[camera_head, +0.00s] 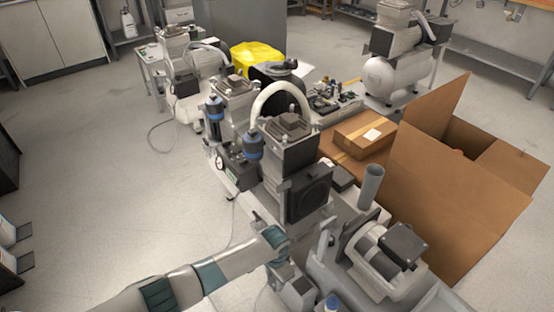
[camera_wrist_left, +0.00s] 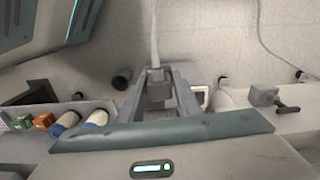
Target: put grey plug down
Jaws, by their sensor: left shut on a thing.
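My left arm comes in from the lower left, and its gripper (camera_head: 297,286) is low beside the near compressor (camera_head: 306,195). In the left wrist view the gripper (camera_wrist_left: 160,100) is shut on the grey plug (camera_wrist_left: 159,88). A pale cable (camera_wrist_left: 155,35) runs from the plug toward the top of that view. The floor shows beyond the plug. In the head view I cannot make out the plug, and the fingertips are hard to distinguish. My right gripper is not in view.
An open cardboard box (camera_head: 440,190) stands at the right, beside a closed carton (camera_head: 365,135). More compressors stand behind, one at the back right (camera_head: 392,75). In the wrist view, blue-and-white cylinders (camera_wrist_left: 92,122) lie at the left. The floor (camera_head: 110,190) at the left is largely clear.

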